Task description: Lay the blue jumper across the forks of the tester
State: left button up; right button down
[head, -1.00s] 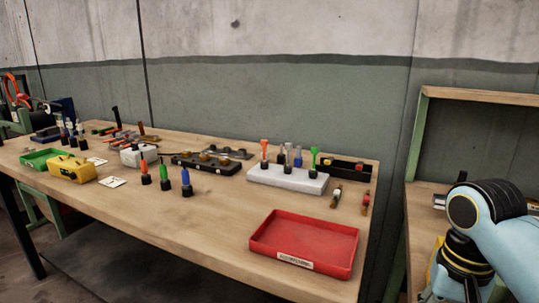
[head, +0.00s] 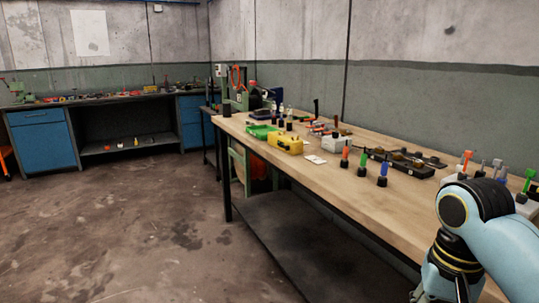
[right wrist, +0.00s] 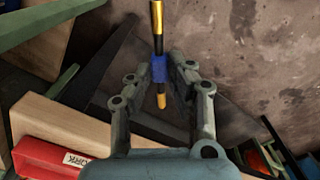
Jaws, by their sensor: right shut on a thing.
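My right gripper (right wrist: 160,72) is shut on the blue jumper (right wrist: 158,68) in the right wrist view. The jumper is a thin rod with a blue middle, black bands and brass-coloured ends, held lengthwise away from the wrist over the floor. In the head view my right arm shows at the lower right, with its gripper out of frame. My left gripper is in no view. A yellow box (head: 285,143) and a black block with brass-coloured parts (head: 398,160) stand on the wooden bench; I cannot tell which thing is the tester, and no forks can be made out.
The wooden bench (head: 345,203) runs along the right wall, with a green tray (head: 262,131) and several coloured drivers on it. A red tray (right wrist: 45,160) shows in the wrist view. Blue cabinets (head: 43,140) stand at the back left. The floor (head: 140,220) between is clear.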

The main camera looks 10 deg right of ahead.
aim_at(289, 137)
jog(key=i+j+u, duration=0.1)
jog(key=i+u, duration=0.7)
jog(key=i+l+u, duration=0.1)
jog(key=i+u, duration=0.3)
jog(key=i+z, duration=0.3)
jog(key=i, duration=1.55)
jog(key=i+z, duration=0.15)
jog(key=z, duration=1.9)
